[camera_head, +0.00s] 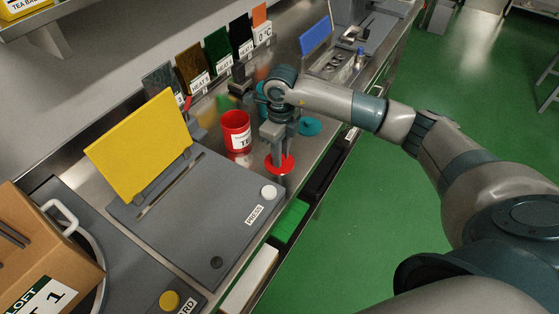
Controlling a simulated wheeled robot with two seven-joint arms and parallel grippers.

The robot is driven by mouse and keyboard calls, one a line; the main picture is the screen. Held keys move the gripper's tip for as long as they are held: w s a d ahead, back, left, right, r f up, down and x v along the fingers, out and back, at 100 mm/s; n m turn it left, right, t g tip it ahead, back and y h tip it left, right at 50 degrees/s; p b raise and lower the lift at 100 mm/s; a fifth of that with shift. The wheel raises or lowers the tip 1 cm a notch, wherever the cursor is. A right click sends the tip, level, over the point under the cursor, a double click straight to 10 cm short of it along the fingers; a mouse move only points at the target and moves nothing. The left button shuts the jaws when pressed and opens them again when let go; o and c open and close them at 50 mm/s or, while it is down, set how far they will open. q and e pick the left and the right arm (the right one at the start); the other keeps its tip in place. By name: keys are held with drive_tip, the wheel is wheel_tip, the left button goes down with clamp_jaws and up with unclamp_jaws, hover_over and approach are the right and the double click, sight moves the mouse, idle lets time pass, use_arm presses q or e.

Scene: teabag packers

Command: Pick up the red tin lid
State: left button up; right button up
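The red tin lid (287,168) lies at the front part of the steel counter, right of the grey press. My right gripper (279,160) points down over it, with its fingertips at the middle of the lid. The fingers hide the lid's centre, and I cannot tell whether they are closed on it. The red tin (235,131) with a white label stands upright to the left of the gripper, apart from it. My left gripper is out of view.
The grey press (190,225) with a raised yellow plate (139,145) is left of the lid. A teal lid (312,126) lies just behind the gripper. Several coloured panels (217,52) stand along the wall. A cardboard box (50,245) is at the lower left.

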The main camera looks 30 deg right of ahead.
sight(283, 158)
clamp_jaws()
drive_tip(key=shift+r, duration=0.1)
